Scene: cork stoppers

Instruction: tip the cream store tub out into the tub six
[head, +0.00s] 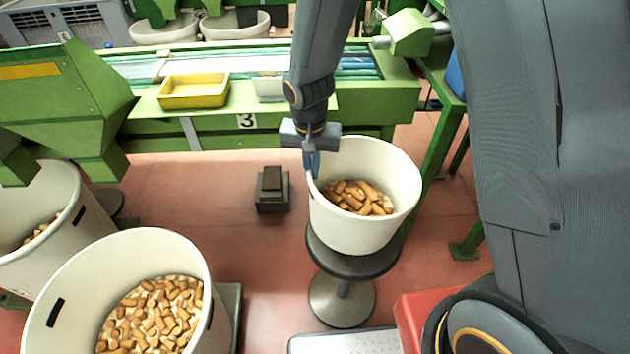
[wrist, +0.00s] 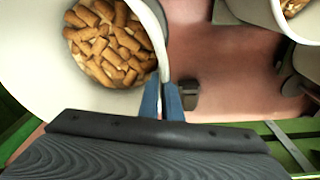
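A cream tub (head: 362,232), which fits the cream store tub, stands upright on a dark round stool and holds several corks (head: 356,198). It also shows in the wrist view (wrist: 40,85). My gripper (head: 311,163) is at its left rim, pointing down. In the wrist view its blue fingers (wrist: 162,100) sit close together on either side of the tub wall, shut on the rim. Two other cream tubs with corks stand at the left, a near one (head: 185,250) and one behind it (head: 70,235). No number shows on any tub, so I cannot tell which is tub six.
A green bench (head: 215,130) marked 3 runs behind, with a yellow tray (head: 194,91) on it. A dark block (head: 272,190) stands on the red floor left of the stool (head: 345,265). A red object (head: 408,320) is at the front. Floor between the tubs is mostly clear.

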